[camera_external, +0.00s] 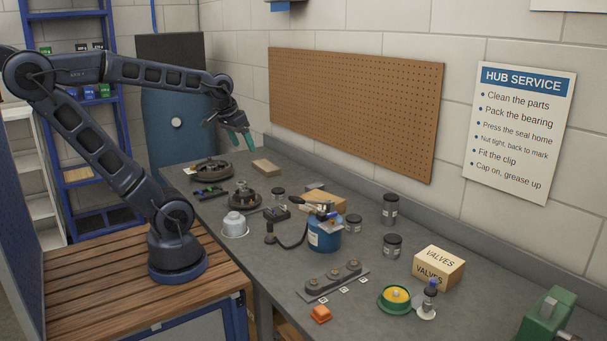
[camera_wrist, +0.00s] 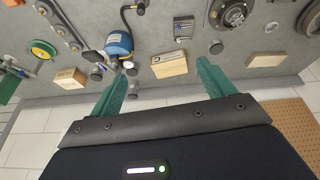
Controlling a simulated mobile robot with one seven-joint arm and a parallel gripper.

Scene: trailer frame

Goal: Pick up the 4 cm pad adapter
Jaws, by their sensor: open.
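My gripper (camera_external: 241,138) is open and empty, held high over the far end of the bench; its two green fingers are spread in the wrist view (camera_wrist: 160,75). A dark rack (camera_external: 306,293) with several round grey pieces (camera_external: 333,276) stands near the bench's front edge, with small white labels before it. These pieces may include the pad adapter, but I cannot read the labels or tell which is 4 cm. The rack also shows at the upper left of the wrist view (camera_wrist: 62,31). My gripper is well away from it.
A blue canister (camera_external: 324,237) with a hose stands behind the rack. A VALVES box (camera_external: 438,268), a green-and-yellow round item (camera_external: 396,298) and an orange block (camera_external: 320,314) are near it. Hub parts (camera_external: 243,198) and a wooden block (camera_external: 265,166) lie farther back. A pegboard (camera_external: 350,105) hangs on the wall.

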